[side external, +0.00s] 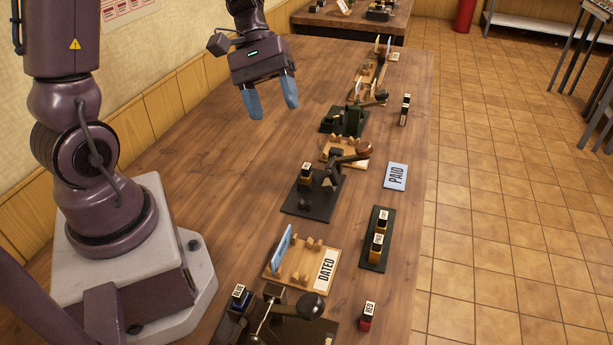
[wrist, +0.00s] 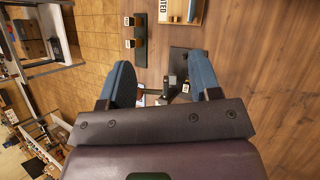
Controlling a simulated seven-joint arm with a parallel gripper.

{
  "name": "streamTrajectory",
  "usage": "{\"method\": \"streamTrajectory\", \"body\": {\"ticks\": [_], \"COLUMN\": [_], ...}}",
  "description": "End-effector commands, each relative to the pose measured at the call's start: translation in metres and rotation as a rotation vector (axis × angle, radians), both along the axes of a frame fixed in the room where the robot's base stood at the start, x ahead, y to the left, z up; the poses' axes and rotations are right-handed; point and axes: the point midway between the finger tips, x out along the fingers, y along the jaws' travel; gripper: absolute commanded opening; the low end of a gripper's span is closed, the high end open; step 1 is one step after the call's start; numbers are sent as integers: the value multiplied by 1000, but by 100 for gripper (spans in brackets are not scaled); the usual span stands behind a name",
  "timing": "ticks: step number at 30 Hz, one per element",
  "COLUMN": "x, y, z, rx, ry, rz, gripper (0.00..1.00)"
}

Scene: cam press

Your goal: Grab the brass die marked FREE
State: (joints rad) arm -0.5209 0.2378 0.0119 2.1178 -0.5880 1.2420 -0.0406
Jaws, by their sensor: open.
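Two brass-coloured dies with white labels, the upper (side external: 382,216) and the lower (side external: 377,246), stand on a dark green strip (side external: 372,262) near the table's right edge. Another brass-coloured die (side external: 306,172) stands at a black press (side external: 310,203). The labels are too small to read, so I cannot tell which die says FREE. In the wrist view the strip (wrist: 140,52) with its two dies (wrist: 128,21) (wrist: 128,43) lies at top centre. My gripper (side external: 272,110) is open and empty, high above the table, up and left of the dies. Its blue fingers (wrist: 160,72) frame the wrist view.
A wooden tray labelled DATED (side external: 325,270), a blue PAID card (side external: 396,176), a red die (side external: 367,318) and a blue die (side external: 240,297) lie around. A green press (side external: 347,120) and its lever stand farther back. The table's left side is clear.

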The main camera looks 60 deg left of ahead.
Motion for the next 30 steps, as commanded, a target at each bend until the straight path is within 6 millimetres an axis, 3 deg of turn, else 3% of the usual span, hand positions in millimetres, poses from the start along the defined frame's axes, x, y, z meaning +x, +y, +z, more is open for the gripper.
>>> {"method": "streamTrajectory", "body": {"ticks": [9,18,24,30], "x": [21,6,-6,6], "y": [68,124,138,126], "z": [-90,-181,-212,-216], "rx": [-494,-927,-1065,-1086], "ry": [207,256,246,245], "rz": [466,876,1006,1023], "gripper": [57,57,57,57]}}
